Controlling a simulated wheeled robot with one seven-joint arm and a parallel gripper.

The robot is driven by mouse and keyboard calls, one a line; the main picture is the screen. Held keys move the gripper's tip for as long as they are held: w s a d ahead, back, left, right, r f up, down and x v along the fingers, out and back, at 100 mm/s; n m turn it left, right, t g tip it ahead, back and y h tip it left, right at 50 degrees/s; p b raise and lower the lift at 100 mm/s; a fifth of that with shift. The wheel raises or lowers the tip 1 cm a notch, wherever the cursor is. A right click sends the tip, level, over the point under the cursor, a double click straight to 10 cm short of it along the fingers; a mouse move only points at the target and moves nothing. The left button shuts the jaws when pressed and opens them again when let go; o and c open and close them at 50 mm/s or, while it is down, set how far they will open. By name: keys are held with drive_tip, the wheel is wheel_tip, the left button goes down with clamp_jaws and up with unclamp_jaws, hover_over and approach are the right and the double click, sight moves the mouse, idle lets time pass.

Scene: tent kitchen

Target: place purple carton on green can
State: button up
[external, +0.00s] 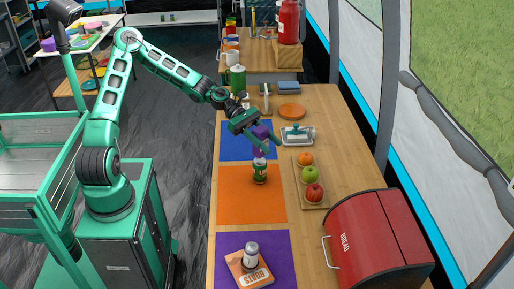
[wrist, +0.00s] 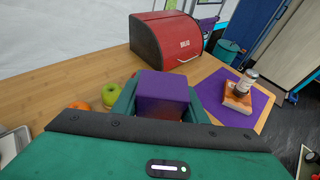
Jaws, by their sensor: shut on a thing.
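My gripper (wrist: 163,103) is shut on the purple carton (wrist: 162,86), which sits between its two green fingers in the wrist view. In the external view the purple carton (external: 261,134) is right above the green can (external: 260,174). The can stands upright on the orange mat (external: 240,205), near its upper edge. Whether the carton touches the can's top is hard to tell. The green can is hidden in the wrist view, behind the carton and my gripper.
A wooden tray (external: 299,179) with fruit lies right of the can. A red bread box (external: 375,240) stands at the front right. A bottle (external: 251,255) stands on a book on the purple mat (external: 282,250). A butter dish (external: 297,135) lies right of my gripper.

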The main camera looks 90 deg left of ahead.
drive_tip(key=shift+f, duration=1.6)
drive_tip(key=shift+f, duration=0.1)
drive_tip(key=o, duration=1.2)
drive_tip(key=v, duration=1.2)
